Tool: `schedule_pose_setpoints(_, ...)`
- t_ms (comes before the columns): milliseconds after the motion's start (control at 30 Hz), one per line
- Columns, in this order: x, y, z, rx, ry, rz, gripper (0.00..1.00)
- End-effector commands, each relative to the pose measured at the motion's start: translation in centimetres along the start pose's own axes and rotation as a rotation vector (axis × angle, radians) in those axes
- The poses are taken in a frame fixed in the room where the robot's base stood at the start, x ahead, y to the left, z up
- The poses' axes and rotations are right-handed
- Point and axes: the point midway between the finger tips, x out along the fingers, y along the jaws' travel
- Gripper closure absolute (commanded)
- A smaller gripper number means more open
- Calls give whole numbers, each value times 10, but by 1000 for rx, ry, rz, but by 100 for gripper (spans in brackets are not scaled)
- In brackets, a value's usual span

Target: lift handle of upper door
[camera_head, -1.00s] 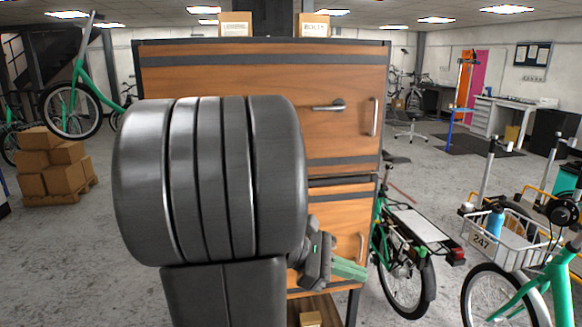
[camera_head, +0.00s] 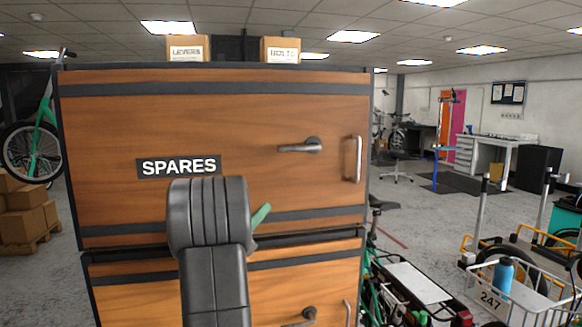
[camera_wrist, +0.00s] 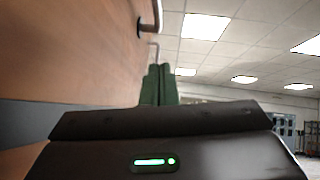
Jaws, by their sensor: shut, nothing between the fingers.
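The upper door (camera_head: 120,120) is a wooden panel marked SPARES and looks shut. Its dark lever handle (camera_head: 300,146) lies level, its free end pointing left. A vertical pull bar (camera_head: 354,160) is to the right of it. My gripper (camera_head: 262,214) is below and left of the lever, apart from it; only a green fingertip shows past my dark arm. In the wrist view my green fingers (camera_wrist: 158,85) are together and empty, close beside the door face (camera_wrist: 70,50). What looks like the lever (camera_wrist: 150,18) shows above and beyond the fingertips.
A lower door (camera_head: 130,290) has its own lever (camera_head: 302,317). Two cardboard boxes (camera_head: 280,49) stand on the cabinet. Cargo bikes (camera_head: 510,285) are close on the right, and boxes on a pallet (camera_head: 25,215) are at left.

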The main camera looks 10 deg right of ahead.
Motion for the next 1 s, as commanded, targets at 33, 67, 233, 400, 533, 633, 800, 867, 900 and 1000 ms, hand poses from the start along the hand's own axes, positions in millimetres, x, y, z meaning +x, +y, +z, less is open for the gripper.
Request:
schedule_pose_setpoints(33, -1, 1, 1, 0, -6, 0, 100)
schedule_pose_setpoints(67, -1, 1, 1, -1, -8, 0, 100)
schedule_pose_setpoints(233, -1, 1, 2, 0, -7, 1, 100)
schedule_pose_setpoints(400, 2, 0, 1, 0, -6, 0, 100)
schedule_pose_setpoints(533, 15, 0, 1, -1, -5, -2, 100)
schedule_pose_setpoints(633, 34, -1, 2, 1, -5, -4, 100)
schedule_pose_setpoints(800, 71, -1, 3, 0, -5, -5, 100)
schedule_pose_setpoints(867, 84, -1, 2, -1, -5, -4, 100)
schedule_pose_setpoints(900, 92, -1, 3, 0, -5, -3, 100)
schedule_pose_setpoints(1000, 108, 0, 8, 2, -5, -1, 100)
